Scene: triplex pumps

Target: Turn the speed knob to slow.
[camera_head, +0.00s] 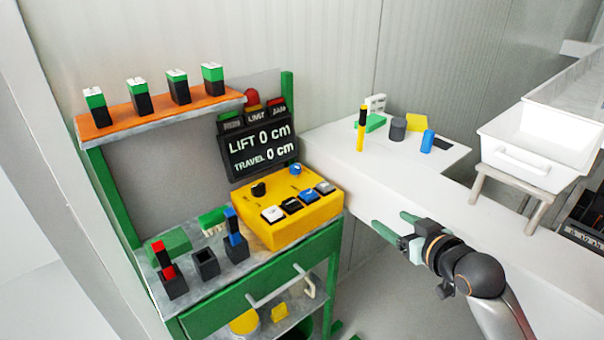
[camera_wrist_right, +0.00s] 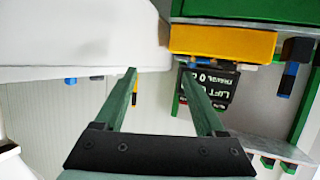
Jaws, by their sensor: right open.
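A yellow control box (camera_head: 280,228) sits on the green bench's top. On it are a black knob (camera_head: 258,189), a blue knob or button (camera_head: 295,170) and a row of push buttons (camera_head: 291,205). I cannot read which knob is labelled speed. My right gripper (camera_head: 392,220) is open and empty, to the right of the box and apart from it, near the white table. In the right wrist view its green fingers (camera_wrist_right: 158,72) are spread, and the yellow box (camera_wrist_right: 222,42) shows upside down beyond them. My left gripper is out of view.
A dark display (camera_head: 261,146) reading LIFT 0 cm, TRAVEL 0 cm stands behind the box. Holders with red (camera_head: 168,274) and blue (camera_head: 235,240) items stand left of the box. An orange shelf (camera_head: 160,113) holds several green-black blocks. A white tray (camera_head: 545,145) is at the right.

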